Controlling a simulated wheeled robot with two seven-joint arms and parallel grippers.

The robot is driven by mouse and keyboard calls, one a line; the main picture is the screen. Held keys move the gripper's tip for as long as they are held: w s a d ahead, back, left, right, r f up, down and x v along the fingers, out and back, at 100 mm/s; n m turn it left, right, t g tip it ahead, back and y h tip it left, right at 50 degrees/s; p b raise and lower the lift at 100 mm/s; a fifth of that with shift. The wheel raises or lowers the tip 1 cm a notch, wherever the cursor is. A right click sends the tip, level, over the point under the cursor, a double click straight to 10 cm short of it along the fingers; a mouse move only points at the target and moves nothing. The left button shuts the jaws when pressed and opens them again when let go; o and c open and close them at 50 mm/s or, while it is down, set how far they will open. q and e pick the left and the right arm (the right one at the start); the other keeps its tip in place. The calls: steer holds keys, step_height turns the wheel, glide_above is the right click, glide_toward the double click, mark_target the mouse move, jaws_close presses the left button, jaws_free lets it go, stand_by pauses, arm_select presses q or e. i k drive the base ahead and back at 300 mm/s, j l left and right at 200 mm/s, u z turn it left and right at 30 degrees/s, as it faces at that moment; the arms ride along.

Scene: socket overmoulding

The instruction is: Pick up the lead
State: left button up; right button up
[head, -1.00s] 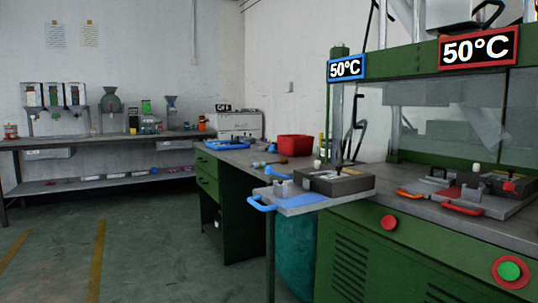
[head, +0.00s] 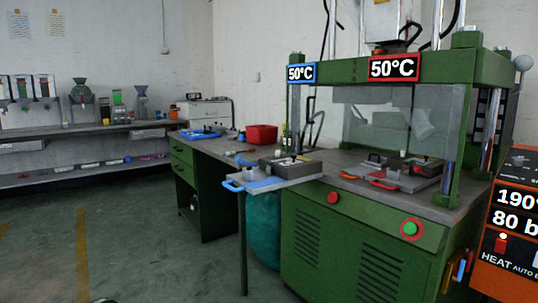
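I cannot pick out the lead with certainty in the head view. Small items too small to name lie on the grey workbench (head: 215,147), near a blue tray (head: 200,134) and a red bin (head: 261,135). Neither of my grippers is in view.
The green press (head: 340,228) with two 50°C signs stands at centre right. An orange control panel (head: 515,225) is at the right edge. A teal bin (head: 263,230) stands beside the press. A shelf (head: 90,131) runs along the left wall. The floor (head: 140,240) at front left is open.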

mark_target(230, 153)
steer(key=i+j+z, duration=0.1)
steer(key=z, duration=0.3)
steer(key=i+j+z, duration=0.1)
steer(key=z, duration=0.3)
steer(key=j+z, duration=0.2)
steer(key=z, duration=0.2)
steer(key=j+z, duration=0.2)
steer(key=z, duration=0.2)
steer(key=i, duration=0.05)
